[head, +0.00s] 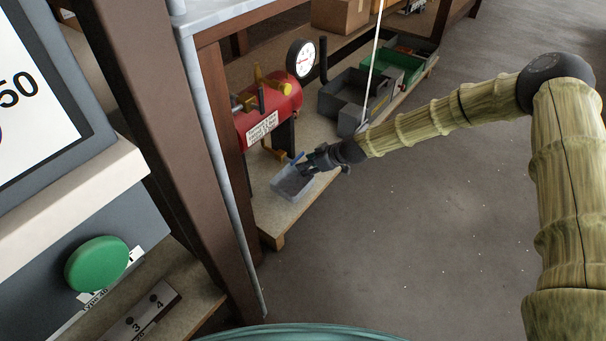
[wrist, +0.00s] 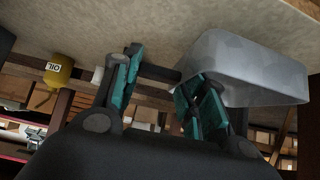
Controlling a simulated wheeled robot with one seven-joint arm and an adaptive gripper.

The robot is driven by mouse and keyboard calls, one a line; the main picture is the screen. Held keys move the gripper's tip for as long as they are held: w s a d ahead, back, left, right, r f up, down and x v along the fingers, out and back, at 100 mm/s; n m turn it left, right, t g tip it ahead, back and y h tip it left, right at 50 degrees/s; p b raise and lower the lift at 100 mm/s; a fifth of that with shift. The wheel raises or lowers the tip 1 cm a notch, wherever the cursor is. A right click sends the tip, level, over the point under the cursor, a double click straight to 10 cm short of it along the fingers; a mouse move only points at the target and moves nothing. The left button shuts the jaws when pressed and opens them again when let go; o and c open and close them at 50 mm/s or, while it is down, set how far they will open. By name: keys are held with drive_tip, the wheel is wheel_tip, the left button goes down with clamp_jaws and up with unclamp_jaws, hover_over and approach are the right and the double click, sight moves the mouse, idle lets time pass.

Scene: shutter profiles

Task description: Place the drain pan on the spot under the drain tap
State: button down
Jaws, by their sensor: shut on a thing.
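The drain pan (head: 290,186) is a small grey, see-through open box at the left front part of the low wooden shelf. It also shows in the wrist view (wrist: 245,72), close to the board. My gripper (head: 312,160) is at the pan's right rear side. In the wrist view my gripper (wrist: 168,90) has its fingers around a dark bar by the pan, and it is shut on the pan. A brass-coloured drain tap (head: 273,152) hangs below the red tank (head: 270,112), just behind the pan. The spot under the tap cannot be made out.
A white-faced gauge (head: 300,58) stands by the tank. Grey bins (head: 345,98) and a green bin (head: 400,66) lie farther back on the shelf (head: 275,222). A brown post (head: 185,130) is left of the tank. Open floor (head: 400,240) lies to the right.

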sight(296, 178)
drive_tip(key=shift+w+a+f+b, duration=0.15)
drive_tip(key=shift+w+a, duration=0.1)
drive_tip(key=shift+a, duration=0.3)
drive_tip(key=shift+w+a+b, duration=0.15)
drive_tip(key=shift+w+a, duration=0.1)
drive_tip(key=shift+a, duration=0.25)
drive_tip(key=shift+f+b, duration=1.3)
drive_tip(key=shift+f, duration=0.4)
drive_tip(key=shift+f, duration=0.15)
drive_tip(key=c, duration=0.8)
unclamp_jaws()
